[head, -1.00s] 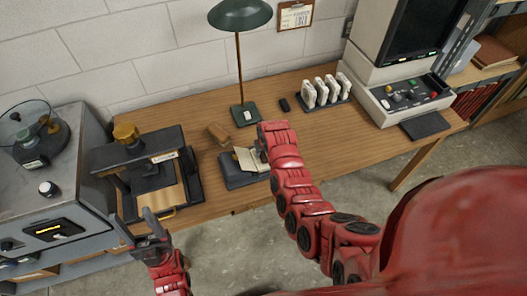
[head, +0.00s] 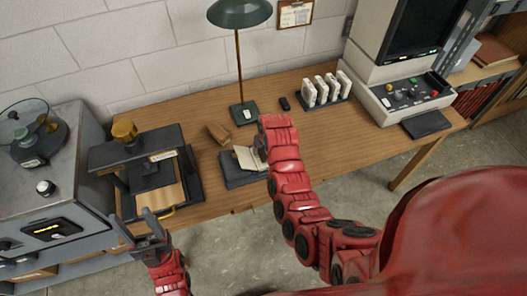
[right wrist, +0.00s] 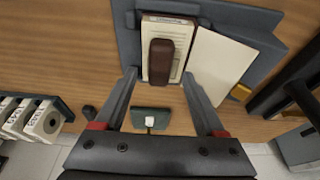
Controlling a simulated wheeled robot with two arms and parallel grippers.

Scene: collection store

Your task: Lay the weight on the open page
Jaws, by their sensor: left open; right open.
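A dark brown, rounded weight (right wrist: 161,62) lies lengthwise on the printed page (right wrist: 151,28) of an open book in the right wrist view. The facing page (right wrist: 222,65) looks blank. The book rests on a dark grey support (right wrist: 262,45), which also shows in the head view (head: 236,172). My right gripper (right wrist: 160,76) is open, its fingertips apart on either side of the weight's near end, with nothing gripped. In the head view my right arm hides the weight. My left gripper (head: 147,228) is open and empty at the desk's front left.
A green lamp (head: 240,14) stands behind the book. A press (head: 140,160) stands left, a rack of white spools (head: 325,90) and a reader machine (head: 400,90) right. The desk (head: 345,135) is clear at the front right.

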